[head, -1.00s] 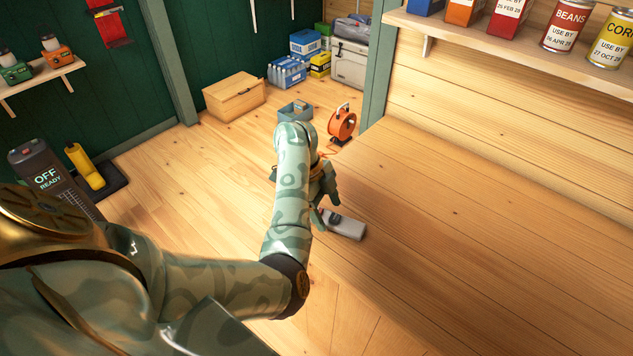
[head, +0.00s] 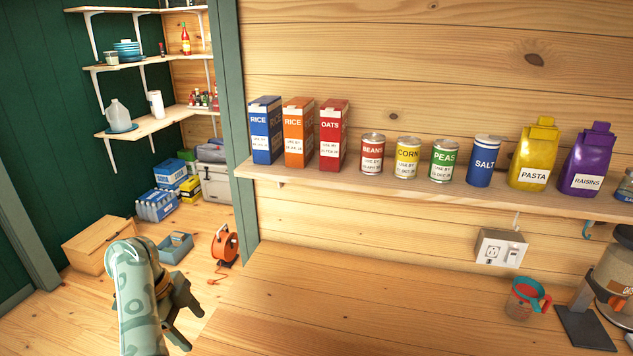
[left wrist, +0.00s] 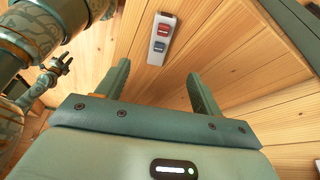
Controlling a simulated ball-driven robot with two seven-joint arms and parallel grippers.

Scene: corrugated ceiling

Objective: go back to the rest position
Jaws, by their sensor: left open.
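My left gripper (head: 188,322) shows low at the left of the head view, at the end of my patterned green arm, above the wooden counter's left end. In the left wrist view its two fingers (left wrist: 160,88) stand wide apart with nothing between them. A grey switch box (left wrist: 162,38) with a red and a blue button lies on the wood beyond the fingertips, apart from them. In the left wrist view another gripper of mine (left wrist: 60,70) shows small at the left; its jaws are too small to read. My right gripper is not in the head view.
The wooden counter (head: 330,310) is bare in the middle. A wall shelf (head: 400,187) holds boxes, cans and bags. An orange cable reel (head: 225,245) and a wooden chest (head: 100,243) stand on the floor.

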